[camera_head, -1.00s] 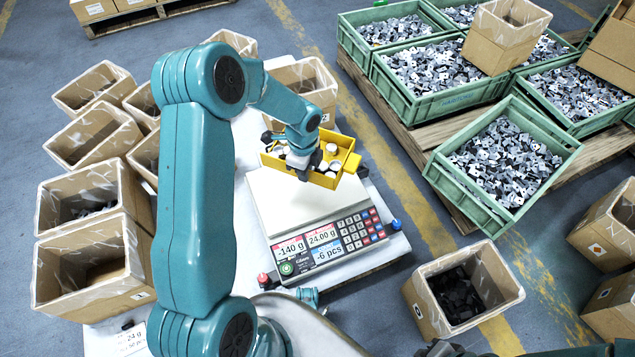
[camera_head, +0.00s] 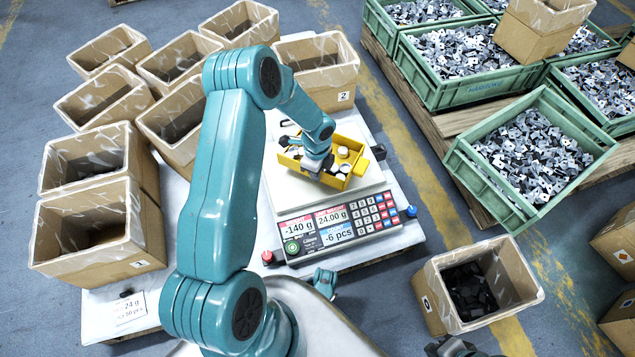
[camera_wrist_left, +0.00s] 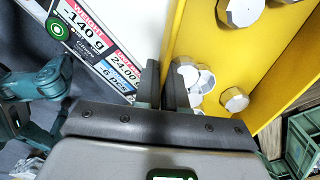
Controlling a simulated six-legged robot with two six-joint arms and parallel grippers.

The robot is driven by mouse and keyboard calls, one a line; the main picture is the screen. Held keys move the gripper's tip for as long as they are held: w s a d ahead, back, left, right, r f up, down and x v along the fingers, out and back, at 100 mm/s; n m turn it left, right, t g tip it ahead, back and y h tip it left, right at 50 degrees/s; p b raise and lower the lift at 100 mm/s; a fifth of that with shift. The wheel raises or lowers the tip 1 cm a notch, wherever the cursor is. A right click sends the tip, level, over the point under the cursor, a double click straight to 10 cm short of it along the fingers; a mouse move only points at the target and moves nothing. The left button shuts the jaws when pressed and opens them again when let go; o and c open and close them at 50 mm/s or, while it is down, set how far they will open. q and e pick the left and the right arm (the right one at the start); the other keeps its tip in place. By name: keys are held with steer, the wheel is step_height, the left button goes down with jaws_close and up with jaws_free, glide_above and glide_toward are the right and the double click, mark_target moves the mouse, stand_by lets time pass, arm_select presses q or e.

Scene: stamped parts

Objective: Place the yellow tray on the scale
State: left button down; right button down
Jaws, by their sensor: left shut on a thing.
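The yellow tray (camera_head: 356,155) holds several round silver-white pieces. It is over the rear part of the scale's pale plate (camera_head: 286,196); I cannot tell whether it touches the plate. The scale's display (camera_head: 327,222) reads -140 g, 24.00 g and -6 pcs. My left gripper (camera_wrist_left: 163,80) is shut on the tray's near wall, which shows in the left wrist view (camera_wrist_left: 185,35). In the head view the wrist hides the fingertips. My right gripper (camera_head: 452,347) shows only as a dark shape cut off at the bottom edge; its jaws are unclear.
Open cardboard boxes (camera_head: 92,225) crowd the left of the white table, and a box marked 2 (camera_head: 330,85) stands behind the scale. Green crates of metal parts (camera_head: 525,160) are at the right. A box of black parts (camera_head: 430,300) stands right of the scale.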

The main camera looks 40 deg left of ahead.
arm_select(q)
steer(key=shift+f+b, duration=0.85)
steer(key=shift+f, duration=1.25)
steer(key=shift+f, duration=0.2)
steer(key=c, duration=1.2)
jaws_free()
steer(key=shift+r, duration=0.1)
